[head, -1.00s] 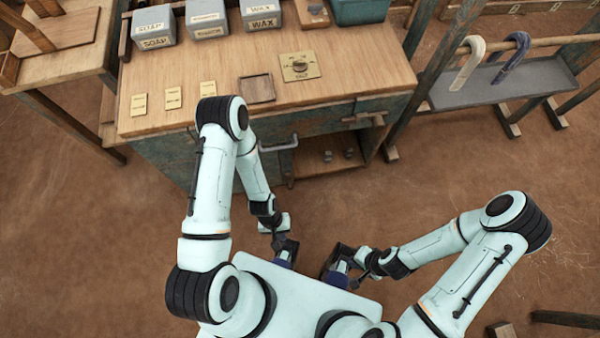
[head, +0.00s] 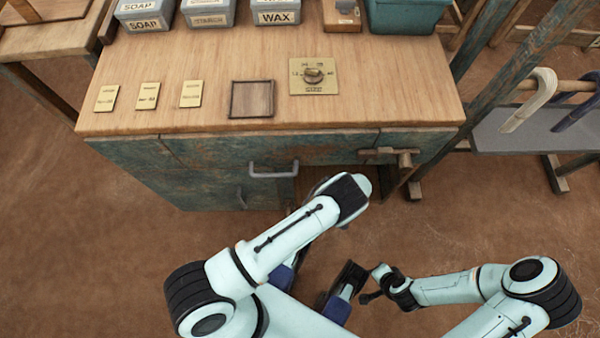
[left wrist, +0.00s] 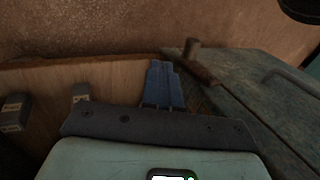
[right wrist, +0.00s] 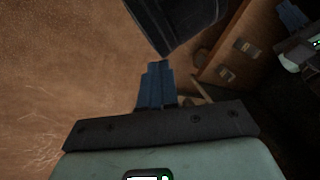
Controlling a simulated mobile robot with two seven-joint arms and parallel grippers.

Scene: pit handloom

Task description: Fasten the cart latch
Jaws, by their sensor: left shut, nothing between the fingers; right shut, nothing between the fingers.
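The cart latch (head: 385,152) is a wooden bar with a short upright peg at the front right of the teal cart (head: 215,160). The bar lies roughly level along the front, above the open bay. In the left wrist view the latch (left wrist: 197,66) shows just right of my left fingertips; the gap is hard to judge. My left gripper (left wrist: 160,66) is shut and empty; in the head view my arm hides it. My right gripper (right wrist: 160,68) is shut and empty, low and away from the latch; its fingers are unclear in the head view.
A metal handle (head: 273,172) sticks out of the cart front, left of the latch. Small weights (left wrist: 80,93) stand on the shelf inside the bay. The cart top holds boxes, tags, a shallow tray (head: 252,99) and a dial plate (head: 314,76). A rack (head: 530,135) stands at right.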

